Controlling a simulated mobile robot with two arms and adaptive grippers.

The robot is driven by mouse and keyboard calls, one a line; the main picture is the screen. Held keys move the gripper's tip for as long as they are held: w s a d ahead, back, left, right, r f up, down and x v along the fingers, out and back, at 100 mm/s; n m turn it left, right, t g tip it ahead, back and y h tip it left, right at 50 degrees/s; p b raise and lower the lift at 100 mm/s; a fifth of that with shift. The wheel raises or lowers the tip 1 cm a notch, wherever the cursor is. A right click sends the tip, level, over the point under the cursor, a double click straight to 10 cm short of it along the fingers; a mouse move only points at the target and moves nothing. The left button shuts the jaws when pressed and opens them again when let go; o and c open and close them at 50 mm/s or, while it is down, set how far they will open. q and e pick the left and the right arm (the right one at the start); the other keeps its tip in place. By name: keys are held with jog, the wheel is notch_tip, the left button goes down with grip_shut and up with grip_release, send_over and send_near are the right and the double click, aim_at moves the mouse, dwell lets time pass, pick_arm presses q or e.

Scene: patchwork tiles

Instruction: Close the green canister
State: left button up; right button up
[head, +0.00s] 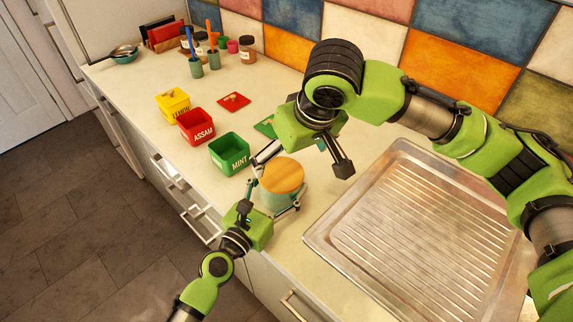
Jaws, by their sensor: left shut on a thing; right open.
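The green canister (229,155), labelled MINT, stands open on the counter with no lid on it. A flat green lid (265,126) lies on the counter behind it, partly hidden by my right gripper. My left gripper (274,199) is shut on a teal jar (277,200) with a round wooden lid (283,175), to the right of the green canister near the counter's front edge. My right gripper (304,161) is open, its fingers spread above and behind the wooden lid. I cannot tell whether it touches that lid.
An open red ASSAM canister (196,127) and a yellow canister (173,104) stand left of the green one. A red lid (233,101) lies behind them. Jars (247,49) and utensil cups stand at the back. A metal drainboard (405,250) fills the right.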

jog(key=shift+v, duration=1.5)
pick_arm(q)
jog(key=o, duration=1.7)
jog(key=v, duration=1.2)
